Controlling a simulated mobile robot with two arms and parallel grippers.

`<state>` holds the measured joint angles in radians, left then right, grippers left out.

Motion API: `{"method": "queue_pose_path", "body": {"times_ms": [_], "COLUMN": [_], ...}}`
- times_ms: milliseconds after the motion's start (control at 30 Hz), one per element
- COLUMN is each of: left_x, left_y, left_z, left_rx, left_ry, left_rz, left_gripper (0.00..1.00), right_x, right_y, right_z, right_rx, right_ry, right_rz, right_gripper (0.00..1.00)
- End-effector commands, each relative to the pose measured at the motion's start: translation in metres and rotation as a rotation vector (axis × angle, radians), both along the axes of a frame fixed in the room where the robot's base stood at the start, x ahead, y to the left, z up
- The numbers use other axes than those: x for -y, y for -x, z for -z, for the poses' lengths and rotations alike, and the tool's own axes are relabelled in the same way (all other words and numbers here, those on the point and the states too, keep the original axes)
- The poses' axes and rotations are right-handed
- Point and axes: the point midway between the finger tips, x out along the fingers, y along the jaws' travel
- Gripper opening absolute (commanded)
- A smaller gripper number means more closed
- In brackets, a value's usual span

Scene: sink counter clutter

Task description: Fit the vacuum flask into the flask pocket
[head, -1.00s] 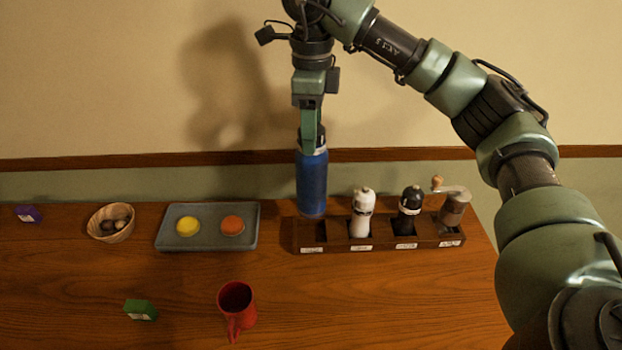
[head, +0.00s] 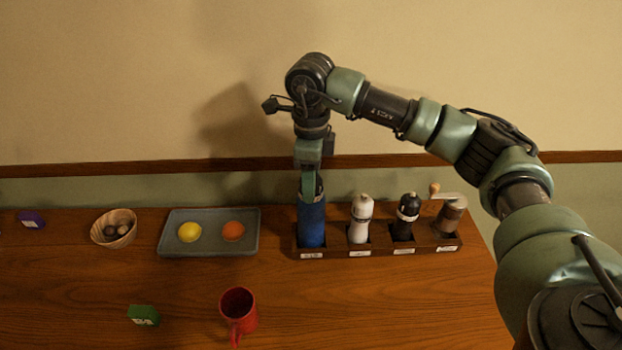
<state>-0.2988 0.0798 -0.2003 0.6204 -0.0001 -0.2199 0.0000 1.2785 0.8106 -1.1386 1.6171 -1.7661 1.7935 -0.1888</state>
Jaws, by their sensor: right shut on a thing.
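The blue vacuum flask (head: 312,222) stands upright in the leftmost pocket of the dark wooden rack (head: 380,251). Its lower end is hidden by the rack's front wall. My right gripper (head: 311,190) comes down from above and is shut on the top of the flask, which its fingers partly cover. The other pockets of the rack hold a white mill (head: 360,220), a black mill (head: 406,220) and a grinder with a crank (head: 450,217). My left gripper is not in view.
A grey tray (head: 210,248) with a yellow and an orange round item lies left of the rack. A small basket (head: 104,236), a purple box (head: 32,219), a green box (head: 144,315) and a red mug (head: 238,312) stand apart. The front right of the table is clear.

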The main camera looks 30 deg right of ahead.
Motion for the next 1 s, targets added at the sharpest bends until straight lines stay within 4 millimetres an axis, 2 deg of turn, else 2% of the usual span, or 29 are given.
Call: {"method": "queue_pose_path", "body": {"times_ms": [100, 133, 200, 467, 633, 767, 1000], "left_x": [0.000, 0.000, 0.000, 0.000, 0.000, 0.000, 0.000], "left_y": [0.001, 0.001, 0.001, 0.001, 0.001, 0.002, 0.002], "left_z": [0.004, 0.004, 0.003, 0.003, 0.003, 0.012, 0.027], "left_rx": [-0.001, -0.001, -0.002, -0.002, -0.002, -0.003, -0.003], "left_ry": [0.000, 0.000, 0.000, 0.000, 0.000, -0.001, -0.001], "left_rz": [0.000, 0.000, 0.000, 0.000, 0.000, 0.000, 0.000], "left_gripper": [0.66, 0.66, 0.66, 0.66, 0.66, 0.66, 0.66], "right_x": [0.000, 0.000, 0.000, 0.000, 0.000, -0.001, -0.001], "right_y": [0.000, 0.000, 0.000, 0.000, -0.001, -0.001, -0.001], "right_z": [0.003, 0.004, 0.002, 0.002, -0.004, -0.024, -0.078], "right_rx": [0.002, 0.000, 0.000, 0.000, 0.002, 0.006, 0.007], "right_ry": [-0.001, 0.000, 0.000, 0.000, 0.000, -0.002, -0.001], "right_rz": [0.000, 0.000, 0.000, 0.000, 0.000, 0.000, 0.000], "right_gripper": [0.00, 0.51, 0.70, 0.70, 0.70, 0.70, 0.70]}}
